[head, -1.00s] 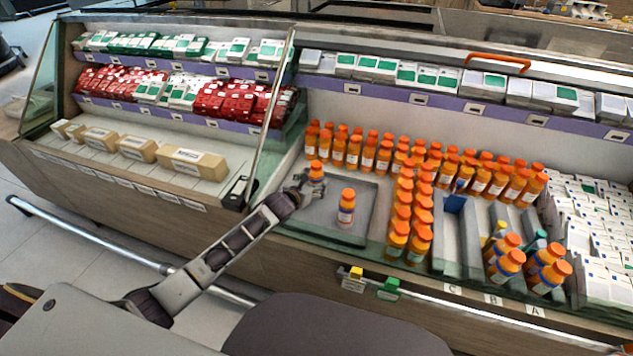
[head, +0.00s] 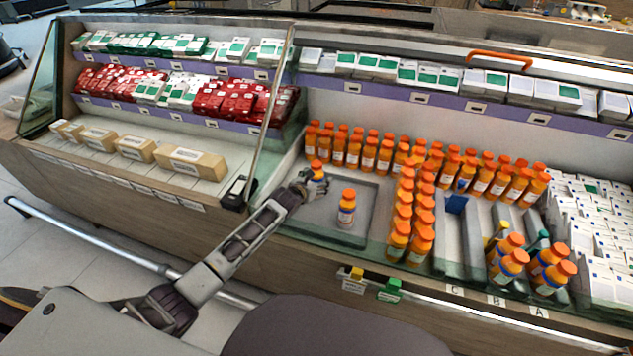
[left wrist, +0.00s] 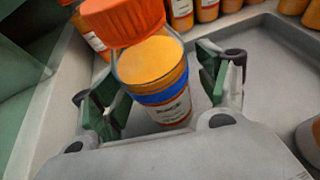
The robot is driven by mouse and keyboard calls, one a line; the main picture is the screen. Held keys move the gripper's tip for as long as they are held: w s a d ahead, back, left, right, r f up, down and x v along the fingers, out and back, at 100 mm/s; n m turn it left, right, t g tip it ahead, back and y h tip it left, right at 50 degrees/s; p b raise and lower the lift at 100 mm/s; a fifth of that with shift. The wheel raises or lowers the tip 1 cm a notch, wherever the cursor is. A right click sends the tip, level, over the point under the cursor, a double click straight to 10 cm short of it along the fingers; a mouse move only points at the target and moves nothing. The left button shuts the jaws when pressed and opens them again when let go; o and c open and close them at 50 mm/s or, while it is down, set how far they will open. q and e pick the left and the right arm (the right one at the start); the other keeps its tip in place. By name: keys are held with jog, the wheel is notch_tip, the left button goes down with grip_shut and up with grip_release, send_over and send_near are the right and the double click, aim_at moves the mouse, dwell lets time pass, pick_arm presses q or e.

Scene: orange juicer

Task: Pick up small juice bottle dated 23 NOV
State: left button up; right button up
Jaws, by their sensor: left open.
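A small juice bottle (head: 316,167) with an orange cap stands at the left of the grey tray (head: 369,212). In the left wrist view this bottle (left wrist: 158,75) shows a blue band and a white label whose print I cannot read. My left gripper (head: 312,184) is open, with a green-padded finger on each side of the bottle (left wrist: 160,95); I cannot tell whether either finger touches it. A second small bottle (head: 347,207) stands upright at the middle of the tray, right of my gripper. Its date is too small to read. My right gripper is not in view.
Rows of orange bottles (head: 369,155) stand behind the tray, and a column of them (head: 400,240) stands right of it. A glass divider (head: 268,110) rises left of my arm. The tray's front part is clear.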

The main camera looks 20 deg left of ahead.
aim_at(316, 164)
pick_arm(q)
jog(key=shift+c, duration=0.3)
jog(key=c, duration=1.3)
jog(key=shift+o, duration=0.2)
jog(key=shift+r, duration=0.1)
jog(key=shift+r, duration=0.75)
jog(key=shift+r+p, duration=1.1)
jog(key=shift+r, duration=3.05)
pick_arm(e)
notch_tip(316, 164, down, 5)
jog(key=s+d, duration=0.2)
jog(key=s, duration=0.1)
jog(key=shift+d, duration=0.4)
